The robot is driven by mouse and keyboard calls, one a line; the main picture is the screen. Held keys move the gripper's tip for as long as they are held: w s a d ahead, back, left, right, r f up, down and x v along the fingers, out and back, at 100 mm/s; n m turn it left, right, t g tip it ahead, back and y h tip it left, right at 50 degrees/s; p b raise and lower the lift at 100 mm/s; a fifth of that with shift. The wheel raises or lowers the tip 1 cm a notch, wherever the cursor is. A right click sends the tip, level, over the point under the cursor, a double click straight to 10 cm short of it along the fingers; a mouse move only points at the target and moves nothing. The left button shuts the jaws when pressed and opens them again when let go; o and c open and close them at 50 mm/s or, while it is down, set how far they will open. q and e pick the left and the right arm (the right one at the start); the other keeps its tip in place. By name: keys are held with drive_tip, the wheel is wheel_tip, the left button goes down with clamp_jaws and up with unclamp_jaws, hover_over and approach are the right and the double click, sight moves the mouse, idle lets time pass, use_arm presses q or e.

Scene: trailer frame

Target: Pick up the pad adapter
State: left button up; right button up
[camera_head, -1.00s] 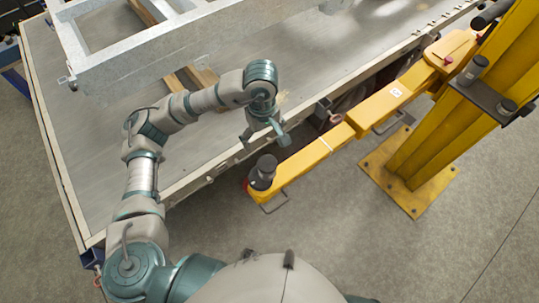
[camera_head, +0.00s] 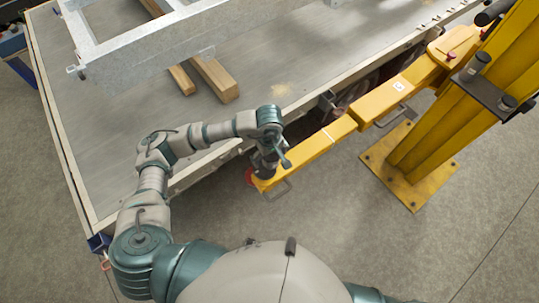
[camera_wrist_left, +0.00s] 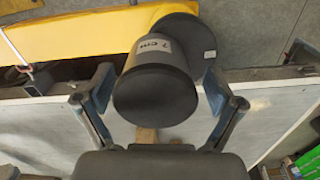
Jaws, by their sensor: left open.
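The pad adapter (camera_wrist_left: 158,85) is a dark cylinder with a white label that seems to read "7 cm". It stands at the end of the yellow lift arm (camera_head: 315,146). My left gripper (camera_head: 270,160) is right over that end and hides most of the adapter in the head view. In the left wrist view the open fingers of the left gripper (camera_wrist_left: 158,92) are on either side of the adapter, with gaps visible. I cannot tell its exact depth between them. My right gripper is not in view.
Two more dark adapters (camera_head: 478,63) sit on a bracket on the yellow post (camera_head: 450,100). The grey trailer bed (camera_head: 130,130) lies beside the lift arm, with wooden blocks (camera_head: 215,80) and a metal frame (camera_head: 170,45). Floor (camera_head: 330,215) in front is clear.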

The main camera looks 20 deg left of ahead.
use_arm(q)
drive_tip(key=shift+d+f, duration=0.1)
drive_tip(key=shift+f, duration=0.05)
drive_tip(key=shift+d, duration=0.15)
drive_tip(key=shift+c, duration=0.2)
drive_tip(key=shift+d, duration=0.15)
drive_tip(key=c, duration=0.4)
drive_tip(key=shift+d, duration=0.15)
drive_tip(key=c, duration=1.3)
drive_tip(key=shift+a, duration=0.25)
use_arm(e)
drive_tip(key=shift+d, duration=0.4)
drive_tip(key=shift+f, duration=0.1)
